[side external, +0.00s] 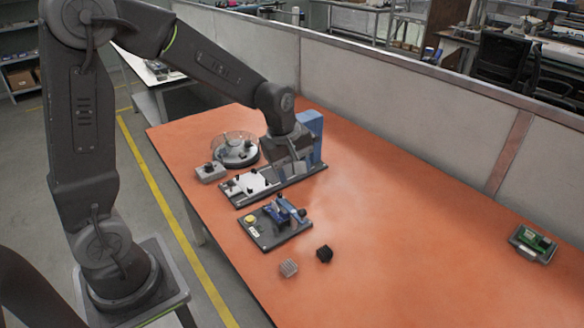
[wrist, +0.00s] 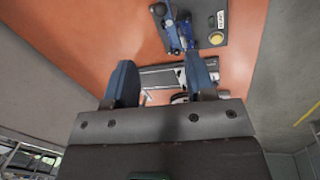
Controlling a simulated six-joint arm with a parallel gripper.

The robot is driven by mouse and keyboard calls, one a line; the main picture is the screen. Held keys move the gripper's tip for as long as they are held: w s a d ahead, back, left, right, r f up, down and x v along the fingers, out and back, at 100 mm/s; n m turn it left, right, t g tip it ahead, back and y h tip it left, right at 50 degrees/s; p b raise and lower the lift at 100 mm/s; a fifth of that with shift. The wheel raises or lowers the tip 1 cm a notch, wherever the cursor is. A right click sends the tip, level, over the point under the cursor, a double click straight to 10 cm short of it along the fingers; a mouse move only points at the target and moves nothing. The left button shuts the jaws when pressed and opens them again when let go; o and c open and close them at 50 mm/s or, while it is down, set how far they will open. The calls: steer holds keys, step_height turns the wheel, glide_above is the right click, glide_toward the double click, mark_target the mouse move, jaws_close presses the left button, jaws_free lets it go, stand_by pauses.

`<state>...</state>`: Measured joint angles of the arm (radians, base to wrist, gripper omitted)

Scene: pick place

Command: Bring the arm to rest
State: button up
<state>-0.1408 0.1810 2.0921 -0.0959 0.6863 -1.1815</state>
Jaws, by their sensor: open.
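My gripper (side external: 293,168) hangs over the far part of the orange table (side external: 400,215), above a long dark fixture plate (side external: 290,183) with white parts on it. In the wrist view my gripper (wrist: 162,75) shows two blue fingers spread apart, with nothing seen between them but the fixture (wrist: 160,78) beyond. In the side view the arm hides part of the fixture. I cannot tell the exact height of the fingers above it.
A dark plate with blue clamp parts and a yellow button (side external: 251,220) lies nearer. A grey cube (side external: 289,267) and a black cube (side external: 324,254) sit beside it. A round clear-walled bowl (side external: 236,151), blue block (side external: 312,130) and green board (side external: 534,238) stand around. The table's right part is mostly clear.

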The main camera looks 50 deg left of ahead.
steer(key=shift+r, duration=0.15)
steer(key=s+d+r+m+t, duration=0.1)
steer(key=s+d+r+m, duration=0.1)
steer(key=s+r+m, duration=0.3)
steer(key=s+d+r+m+t, duration=0.2)
steer(key=s+r+m, duration=0.4)
steer(key=s+m, duration=0.5)
steer(key=shift+s+d, duration=0.2)
steer(key=shift+s, duration=1)
